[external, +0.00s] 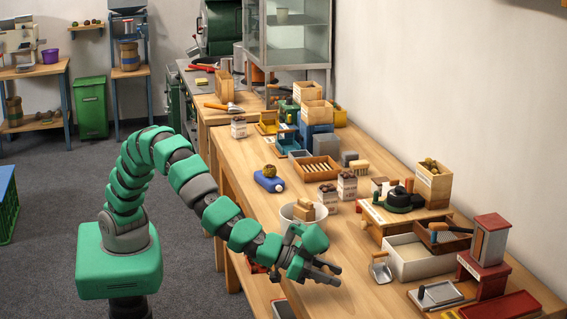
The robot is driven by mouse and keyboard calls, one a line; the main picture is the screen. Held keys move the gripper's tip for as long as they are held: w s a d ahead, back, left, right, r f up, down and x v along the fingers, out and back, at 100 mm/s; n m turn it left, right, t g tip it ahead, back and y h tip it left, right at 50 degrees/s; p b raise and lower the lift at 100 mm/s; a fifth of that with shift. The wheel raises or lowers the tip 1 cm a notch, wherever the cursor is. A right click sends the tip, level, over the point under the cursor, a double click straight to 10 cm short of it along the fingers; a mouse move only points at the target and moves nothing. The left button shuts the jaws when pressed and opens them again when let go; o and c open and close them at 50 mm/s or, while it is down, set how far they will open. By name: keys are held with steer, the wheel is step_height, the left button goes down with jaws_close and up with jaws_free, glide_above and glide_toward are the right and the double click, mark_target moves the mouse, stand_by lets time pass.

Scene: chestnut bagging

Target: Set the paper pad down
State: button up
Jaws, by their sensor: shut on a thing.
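My gripper (331,275) is low over the front part of the wooden workbench, just right of and in front of a white bowl. Its fingers point right and are shut on a thin thing, taken to be the paper pad. The pad is mostly hidden by the fingers and too small to make out. I cannot tell whether it touches the bench top.
The white bowl (291,215) holds tan blocks. A white tray (408,268) with a metal scoop (380,271) stands to the right. A red stand (484,270) is at far right. A flat grey thing (283,309) lies at the near edge. Bare bench (350,245) shows between bowl and tray.

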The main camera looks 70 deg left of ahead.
mark_target(342, 299)
steer(key=shift+w+d+f, duration=0.15)
steer(key=shift+w+d, duration=0.45)
steer(key=shift+d, duration=0.1)
steer(key=shift+w+d+f, duration=0.15)
steer(key=shift+w+d, duration=0.45)
steer(key=shift+d, duration=0.1)
steer(key=shift+f+b, duration=1.3)
steer(key=shift+f, duration=0.45)
steer(key=shift+r, duration=0.1)
steer(key=o, duration=0.9)
